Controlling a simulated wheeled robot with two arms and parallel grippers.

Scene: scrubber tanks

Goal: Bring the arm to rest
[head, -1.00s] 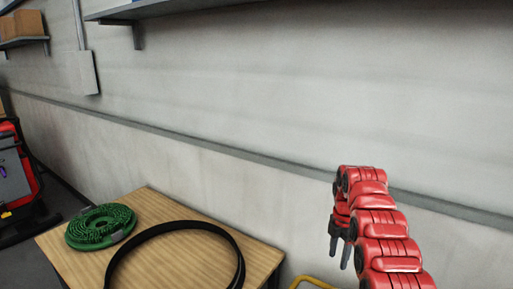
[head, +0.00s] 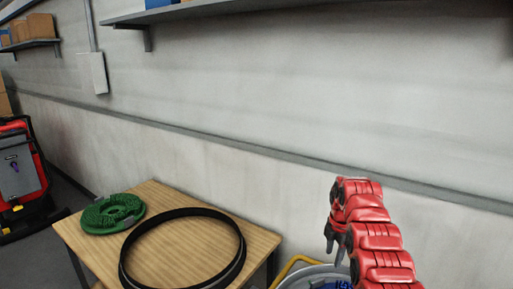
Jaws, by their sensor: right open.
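My right arm, red and jointed, rises from the bottom right of the head view. Its gripper (head: 334,243) has dark fingers pointing down, open and with nothing seen between them. It is to the right of the wooden table, above a grey round container with something blue inside, partly cut off by the bottom edge. My left gripper is not in the view.
A wooden table (head: 258,243) holds a coiled green hose (head: 112,212) and a black ring (head: 236,240). A red and grey machine (head: 17,177) stands at the far left. A wall shelf (head: 200,12) runs overhead.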

